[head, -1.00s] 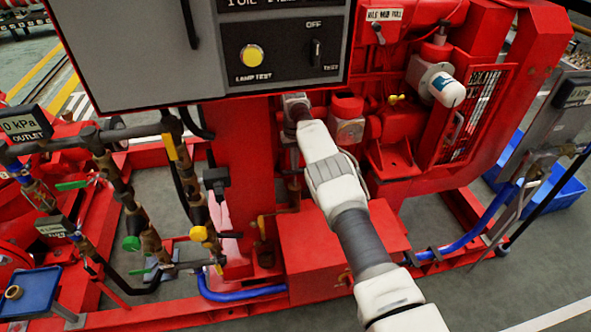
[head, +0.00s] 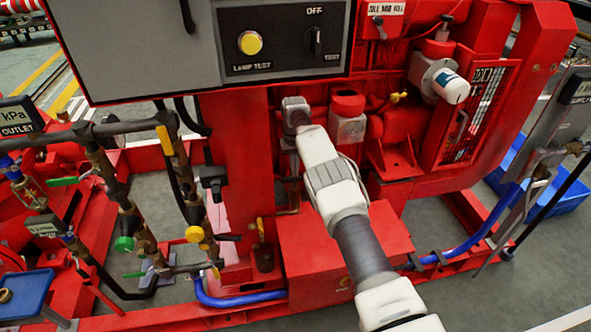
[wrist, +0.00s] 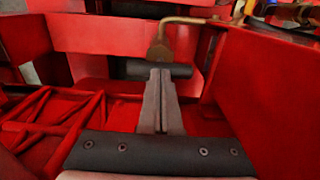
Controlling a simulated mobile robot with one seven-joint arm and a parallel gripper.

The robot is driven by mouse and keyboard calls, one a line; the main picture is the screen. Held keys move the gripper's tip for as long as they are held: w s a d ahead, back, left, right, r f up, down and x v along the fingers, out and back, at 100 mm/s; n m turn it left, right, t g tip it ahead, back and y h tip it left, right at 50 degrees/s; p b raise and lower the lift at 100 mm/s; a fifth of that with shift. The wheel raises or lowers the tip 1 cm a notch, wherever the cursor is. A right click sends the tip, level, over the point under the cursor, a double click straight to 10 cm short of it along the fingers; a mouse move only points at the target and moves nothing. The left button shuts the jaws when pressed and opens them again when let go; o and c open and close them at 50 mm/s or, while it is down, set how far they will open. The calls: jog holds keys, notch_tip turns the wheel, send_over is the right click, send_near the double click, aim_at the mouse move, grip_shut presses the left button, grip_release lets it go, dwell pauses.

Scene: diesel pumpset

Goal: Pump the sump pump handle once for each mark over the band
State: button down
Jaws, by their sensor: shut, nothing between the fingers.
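My gripper (wrist: 160,75) is shut and empty in the wrist view, its grey fingers side by side. Just beyond the fingertips lies a dark horizontal cylinder (wrist: 125,70), with a brass fitting (wrist: 160,50) and bent brass pipe above it. I cannot tell whether the fingertips touch the cylinder, or whether it is part of the sump pump handle. In the head view my arm reaches to the red machine and my gripper is hidden there. A small dark fitting with a yellow top (head: 263,255) stands left of the red box; I cannot tell what it is. No band or marks are readable.
A grey panel (head: 150,50) with a yellow lamp button (head: 250,43) overhangs the left side. Pipes with coloured valve handles (head: 194,234) stand at left. A red box (head: 340,245) lies below my arm. Red walls flank my gripper closely in the wrist view.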

jog(key=shift+f+b, duration=0.5)
jog(key=shift+f, duration=0.2)
jog(key=shift+r+p, duration=1.45)
jog(key=shift+r, duration=2.15)
jog(key=shift+f, duration=0.1)
jog(key=shift+f+b, duration=2.5)
jog(key=shift+f, duration=0.9)
jog(key=shift+r, duration=0.1)
jog(key=shift+r+p, duration=2.05)
jog(key=shift+r, duration=1.3)
